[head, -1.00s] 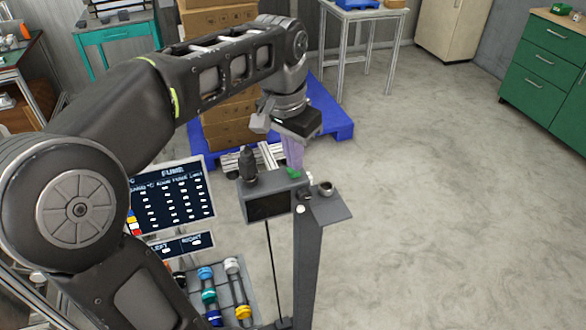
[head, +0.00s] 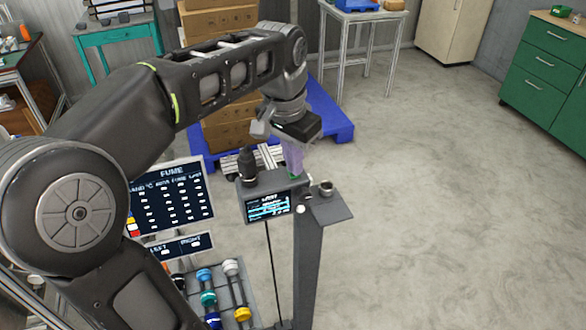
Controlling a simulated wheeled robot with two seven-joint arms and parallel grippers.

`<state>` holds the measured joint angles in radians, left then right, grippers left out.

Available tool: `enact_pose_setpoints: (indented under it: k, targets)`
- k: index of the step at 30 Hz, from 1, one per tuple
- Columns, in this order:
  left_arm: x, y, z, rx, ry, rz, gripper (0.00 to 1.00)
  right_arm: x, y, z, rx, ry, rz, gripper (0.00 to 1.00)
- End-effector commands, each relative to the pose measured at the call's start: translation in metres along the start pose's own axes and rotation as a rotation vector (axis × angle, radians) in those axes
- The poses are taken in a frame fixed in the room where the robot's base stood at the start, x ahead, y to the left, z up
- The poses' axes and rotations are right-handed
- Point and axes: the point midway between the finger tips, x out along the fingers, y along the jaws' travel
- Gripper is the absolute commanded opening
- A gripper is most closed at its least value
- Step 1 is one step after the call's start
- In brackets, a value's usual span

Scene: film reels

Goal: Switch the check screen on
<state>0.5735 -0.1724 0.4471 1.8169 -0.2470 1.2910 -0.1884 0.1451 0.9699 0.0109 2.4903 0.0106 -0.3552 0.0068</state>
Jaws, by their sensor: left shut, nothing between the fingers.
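The check screen (head: 268,207) is a small grey box on a thin stand in the middle of the head view. Its display is lit, with white and cyan lines on a dark ground. A bit of green shows on the box's top right, under my fingers. My left gripper (head: 293,172) points down at that spot, its purple fingers shut and empty. The fingertips are at or just above the green part; I cannot tell if they touch it. My right gripper is not in view.
A dark knob-like piece (head: 247,165) stands on the box's left. A grey post with a small shelf (head: 332,207) holds a metal cup (head: 326,188). A FUME board (head: 172,198) and a rack of coloured reels (head: 222,290) are at left. The floor to the right is clear.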

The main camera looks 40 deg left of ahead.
Motion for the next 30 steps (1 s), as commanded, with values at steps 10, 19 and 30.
enact_pose_setpoints:
  k: [10,19,30]
  targets:
    - [-0.019,0.001,-0.003,0.001,0.0,0.0,0.0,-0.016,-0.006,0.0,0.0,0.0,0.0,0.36]
    - [-0.045,0.0,-0.007,0.0,0.001,0.0,0.0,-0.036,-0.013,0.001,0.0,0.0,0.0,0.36]
    - [-0.07,0.0,-0.01,0.0,-0.001,0.001,0.0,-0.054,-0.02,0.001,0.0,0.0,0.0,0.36]
